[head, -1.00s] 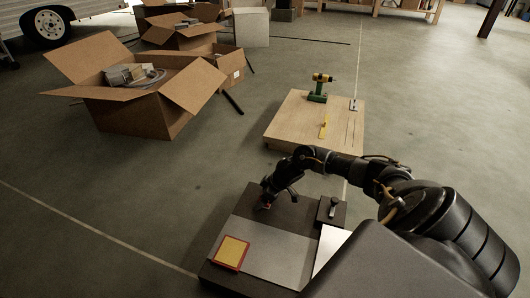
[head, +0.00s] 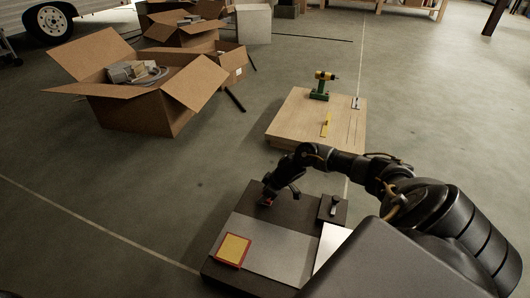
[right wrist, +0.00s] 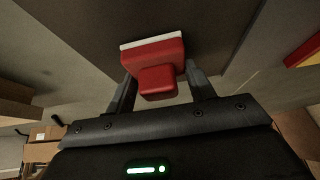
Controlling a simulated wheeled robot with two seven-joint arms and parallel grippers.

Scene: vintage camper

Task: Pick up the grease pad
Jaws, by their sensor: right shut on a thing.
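The grease pad (right wrist: 152,54), a red block with a red knob and a white layer on its far side, sits between the fingers of my right gripper (right wrist: 160,80) in the right wrist view. The fingers are shut on it, one on each side. In the head view my right gripper (head: 268,199) is over the far left part of the dark platform, with a bit of the pad's red (head: 267,203) showing. I cannot tell whether the pad touches the platform. My left gripper is not in view.
The dark platform (head: 214,272) carries a grey plate (head: 275,252), a yellow square with a red rim (head: 233,250) and a small dark block (head: 333,210). Open cardboard boxes (head: 135,113) are at the left.

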